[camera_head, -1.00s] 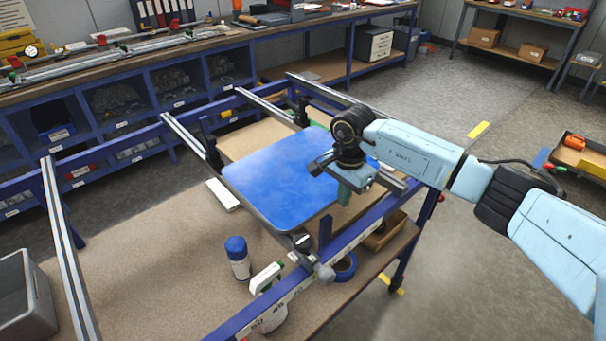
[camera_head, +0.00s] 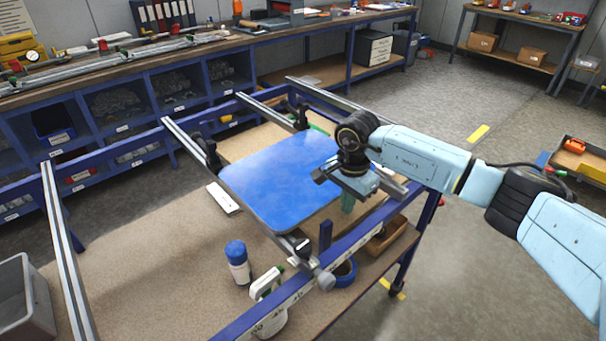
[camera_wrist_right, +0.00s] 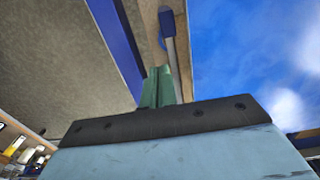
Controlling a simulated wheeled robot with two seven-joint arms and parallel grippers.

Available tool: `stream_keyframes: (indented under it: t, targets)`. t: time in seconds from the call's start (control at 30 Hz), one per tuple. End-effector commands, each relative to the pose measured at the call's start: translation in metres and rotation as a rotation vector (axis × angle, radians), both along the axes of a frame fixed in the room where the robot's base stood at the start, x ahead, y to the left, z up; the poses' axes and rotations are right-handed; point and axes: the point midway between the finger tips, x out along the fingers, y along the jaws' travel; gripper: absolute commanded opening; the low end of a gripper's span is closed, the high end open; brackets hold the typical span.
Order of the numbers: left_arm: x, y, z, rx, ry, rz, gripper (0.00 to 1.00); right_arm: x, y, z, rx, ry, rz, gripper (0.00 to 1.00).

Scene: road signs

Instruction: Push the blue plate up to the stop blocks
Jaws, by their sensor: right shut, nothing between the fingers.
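The blue plate (camera_head: 278,182) lies flat across the metal rails of a blue frame. It fills the right side of the right wrist view (camera_wrist_right: 255,50). Dark blocks, which look like the stop blocks, sit on the rails along its far-left side, one near the left corner (camera_head: 208,152) and one farther back (camera_head: 300,115). The plate's edge is close to them; I cannot tell whether it touches. My right gripper (camera_head: 347,201) points down beside the plate's right edge, green fingers shut and empty. In the right wrist view its fingers (camera_wrist_right: 158,88) appear apart from the plate. My left gripper is out of view.
A blue-capped bottle (camera_head: 238,262), a white spray bottle (camera_head: 268,300) and a blue tape roll (camera_head: 343,271) stand near the frame's front beam (camera_head: 300,282). A white block (camera_head: 223,198) lies left of the plate. A grey bin (camera_head: 25,300) is at the lower left.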

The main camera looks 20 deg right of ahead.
Motion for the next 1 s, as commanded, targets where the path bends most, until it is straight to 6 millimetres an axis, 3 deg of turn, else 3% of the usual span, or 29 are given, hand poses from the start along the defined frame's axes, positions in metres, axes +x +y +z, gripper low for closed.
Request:
stream_keyframes:
  t: [0.33, 1.0]
  targets:
    - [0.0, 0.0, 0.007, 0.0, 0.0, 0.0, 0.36, -0.004, -0.002, 0.008, 0.0, 0.0, 0.0, 0.0]
    - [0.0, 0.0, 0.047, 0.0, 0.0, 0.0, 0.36, -0.004, -0.002, 0.076, 0.0, 0.0, 0.0, 0.0]
